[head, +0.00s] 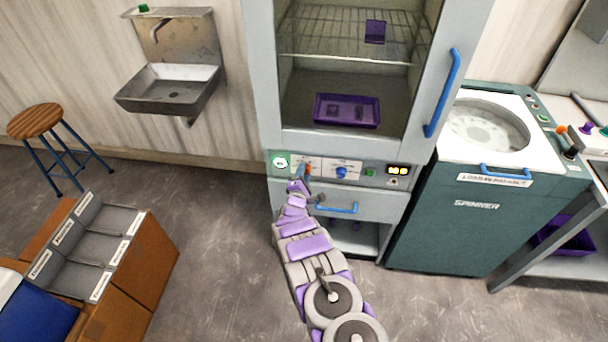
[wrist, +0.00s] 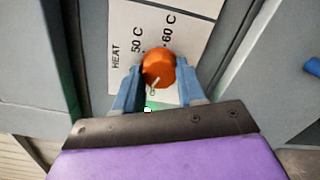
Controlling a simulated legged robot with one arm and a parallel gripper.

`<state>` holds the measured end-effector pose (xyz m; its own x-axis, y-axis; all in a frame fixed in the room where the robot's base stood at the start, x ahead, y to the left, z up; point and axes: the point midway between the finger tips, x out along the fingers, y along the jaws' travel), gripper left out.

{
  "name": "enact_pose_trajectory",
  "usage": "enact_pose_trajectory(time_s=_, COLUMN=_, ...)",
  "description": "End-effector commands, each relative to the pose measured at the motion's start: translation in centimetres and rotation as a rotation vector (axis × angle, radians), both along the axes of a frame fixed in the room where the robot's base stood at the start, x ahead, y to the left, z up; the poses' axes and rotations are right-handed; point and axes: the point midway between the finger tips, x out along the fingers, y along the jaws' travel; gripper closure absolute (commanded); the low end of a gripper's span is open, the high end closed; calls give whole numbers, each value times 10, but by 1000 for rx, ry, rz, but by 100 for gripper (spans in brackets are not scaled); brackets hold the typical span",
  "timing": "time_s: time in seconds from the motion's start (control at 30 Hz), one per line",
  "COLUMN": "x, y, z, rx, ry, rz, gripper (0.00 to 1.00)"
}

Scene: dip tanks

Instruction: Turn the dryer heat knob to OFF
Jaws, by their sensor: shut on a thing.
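The dryer (head: 262,85) is a tall grey cabinet with a control panel below its window. Its heat knob (wrist: 158,68) is round and orange, on a white plate marked HEAT, 50 C and 60 C. A pale pointer mark on the knob points down and slightly left in the wrist view, towards a label partly hidden at the knob's lower edge. My gripper (wrist: 160,82) has its two blue fingers on either side of the knob and is shut on it. In the head view my gripper (head: 304,175) is at the panel's left part and partly covers the knob.
A blue knob (head: 341,172), a green button (head: 369,173) and a lit display (head: 398,170) sit right of the heat knob. A drawer with a blue handle (head: 338,208) is just below. The spinner (head: 470,225) stands close on the right.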

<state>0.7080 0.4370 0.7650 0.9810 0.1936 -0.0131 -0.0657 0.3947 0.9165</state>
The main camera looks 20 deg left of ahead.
Motion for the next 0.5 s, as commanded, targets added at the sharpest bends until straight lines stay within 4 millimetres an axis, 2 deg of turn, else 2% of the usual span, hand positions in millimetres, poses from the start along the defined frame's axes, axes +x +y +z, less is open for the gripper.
enact_pose_trajectory(time_s=0.03, x=-4, y=4, z=-5, rx=-44, ry=-1, rz=10, gripper=91)
enact_pose_trajectory(time_s=0.2, x=-4, y=4, z=-6, rx=-173, ry=-32, rz=12, gripper=91)
enact_pose_trajectory(time_s=0.5, x=-5, y=5, z=-7, rx=-326, ry=-68, rz=14, gripper=91)
